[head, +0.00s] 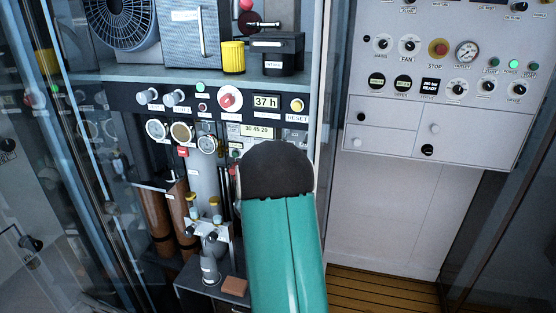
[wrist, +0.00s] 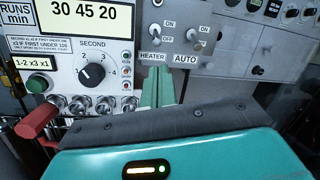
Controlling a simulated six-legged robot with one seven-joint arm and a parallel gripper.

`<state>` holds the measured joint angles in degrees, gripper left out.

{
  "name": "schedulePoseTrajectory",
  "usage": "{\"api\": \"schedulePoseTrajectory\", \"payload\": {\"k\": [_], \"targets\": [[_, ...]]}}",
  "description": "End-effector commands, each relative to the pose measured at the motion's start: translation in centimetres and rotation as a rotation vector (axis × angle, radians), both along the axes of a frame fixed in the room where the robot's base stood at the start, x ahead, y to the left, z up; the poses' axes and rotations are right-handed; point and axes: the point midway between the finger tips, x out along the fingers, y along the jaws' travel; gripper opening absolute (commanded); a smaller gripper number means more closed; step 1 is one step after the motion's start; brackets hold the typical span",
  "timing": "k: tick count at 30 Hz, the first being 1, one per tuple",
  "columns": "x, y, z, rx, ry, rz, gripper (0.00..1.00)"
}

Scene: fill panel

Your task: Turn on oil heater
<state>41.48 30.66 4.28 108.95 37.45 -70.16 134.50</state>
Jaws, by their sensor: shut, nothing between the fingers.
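In the wrist view the heater switch (wrist: 154,38) is a small silver toggle on a grey panel, with an ON mark beside it and the HEATER label (wrist: 152,57) below. I cannot tell for sure which way its lever leans. A similar toggle (wrist: 195,37) stands to its right above the AUTO label (wrist: 186,59). My gripper (wrist: 158,72) is shut and empty, its green fingers pointing at the panel just below the HEATER label. I cannot tell whether the tips touch the panel. In the head view my arm hides the gripper and both toggles.
A black knob marked SECOND (wrist: 92,76), a green button (wrist: 38,83) and a red handle (wrist: 40,117) lie left of my fingers in the wrist view. In the head view, gauges (head: 181,132) sit left of my arm, and a white control panel (head: 440,120) hangs at right.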

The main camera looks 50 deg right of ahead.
Motion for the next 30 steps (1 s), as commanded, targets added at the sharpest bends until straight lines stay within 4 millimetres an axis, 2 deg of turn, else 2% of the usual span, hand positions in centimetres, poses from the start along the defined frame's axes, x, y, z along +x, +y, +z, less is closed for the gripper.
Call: {"api": "schedulePoseTrajectory", "payload": {"k": [6, 12, 17, 30], "targets": [[1.1, -4.0, 0.9, 0.0, -0.002, -0.001, 0.0], [1.9, -6.4, 1.4, 0.0, 0.0, 0.0, 0.0], [2.0, -7.1, 1.5, 0.001, 0.0, 0.001, 0.0], [2.0, -7.0, 1.7, 0.012, 0.005, 0.0, 0.0]]}}
